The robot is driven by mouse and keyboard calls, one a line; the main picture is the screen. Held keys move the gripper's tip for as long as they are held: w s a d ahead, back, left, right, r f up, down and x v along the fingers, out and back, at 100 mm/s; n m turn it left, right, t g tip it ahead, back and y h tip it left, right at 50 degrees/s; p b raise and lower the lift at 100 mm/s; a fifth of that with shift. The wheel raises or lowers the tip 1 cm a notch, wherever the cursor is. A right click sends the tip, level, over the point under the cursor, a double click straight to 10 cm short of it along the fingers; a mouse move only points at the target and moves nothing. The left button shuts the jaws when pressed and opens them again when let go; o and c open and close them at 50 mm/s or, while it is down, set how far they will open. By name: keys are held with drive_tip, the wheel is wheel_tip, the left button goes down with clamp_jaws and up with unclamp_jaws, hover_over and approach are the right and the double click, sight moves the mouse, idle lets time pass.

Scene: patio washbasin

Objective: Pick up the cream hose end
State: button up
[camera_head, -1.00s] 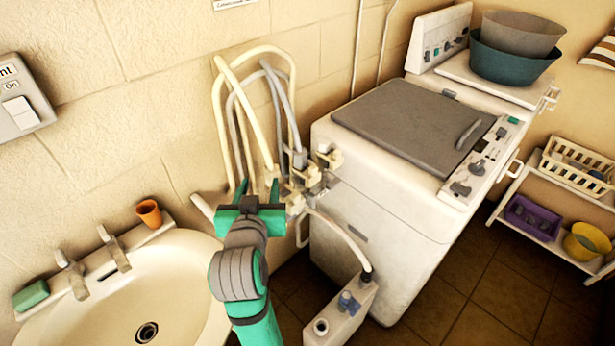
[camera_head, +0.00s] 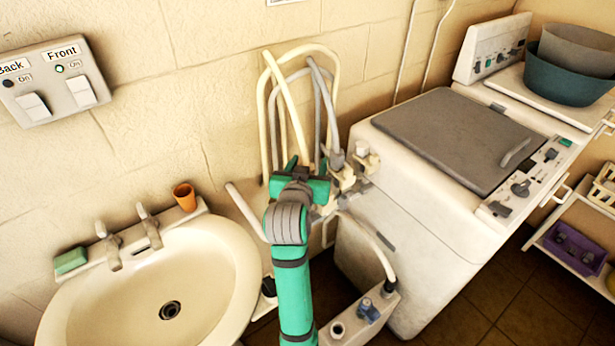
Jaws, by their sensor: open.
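Cream hose (camera_head: 286,103) hangs in a loop against the wall, beside a grey hose (camera_head: 319,100). One cream length slants down to my gripper (camera_head: 301,171), its lower end partly hidden behind the gripper. My green and grey gripper is open, with its tips at or very near this lower part. I cannot tell whether the hose lies between the jaws or only behind them. The taps and fittings (camera_head: 346,180) sit just right of my gripper.
A white washing machine (camera_head: 400,200) stands right of the hoses. A washbasin (camera_head: 225,250) with an orange cup (camera_head: 185,197) and green soap (camera_head: 70,260) is at left. A white container (camera_head: 350,325) stands low in front. A switch panel (camera_head: 57,85) is on the wall.

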drive_tip(key=shift+w+d+f, duration=0.1)
drive_tip(key=shift+w+f, duration=0.1)
drive_tip(key=shift+w, duration=0.4)
drive_tip(key=shift+s, duration=0.15)
drive_tip(key=shift+c, duration=1.4)
drive_tip(key=c, duration=0.9)
drive_tip(key=shift+r, duration=0.15)
